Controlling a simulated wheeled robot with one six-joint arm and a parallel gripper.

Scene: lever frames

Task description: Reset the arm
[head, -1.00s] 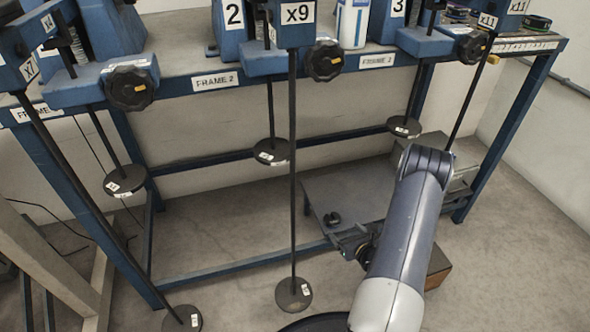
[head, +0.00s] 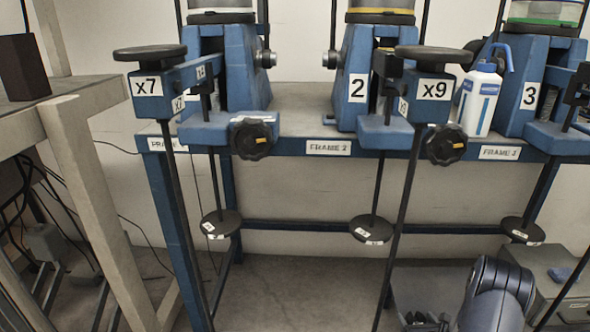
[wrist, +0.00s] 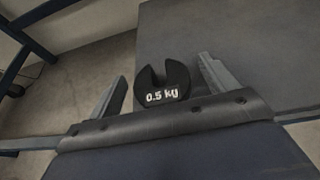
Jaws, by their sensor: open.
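My gripper (wrist: 165,90) is open in the wrist view, with its two fingers spread wide apart. A black slotted weight (wrist: 161,84) marked "0.5 kg" shows between the fingers in that view, and I cannot tell whether anything touches it. In the head view my arm (head: 495,295) is at the bottom right. The gripper end there is mostly cut off by the lower edge.
The blue bench (head: 300,146) holds several lever frames with x7 (head: 146,87) and x9 (head: 433,88) labels. Weight hangers (head: 371,229) hang below it. A white bottle (head: 479,100) stands on top. A beige table (head: 60,110) is at left.

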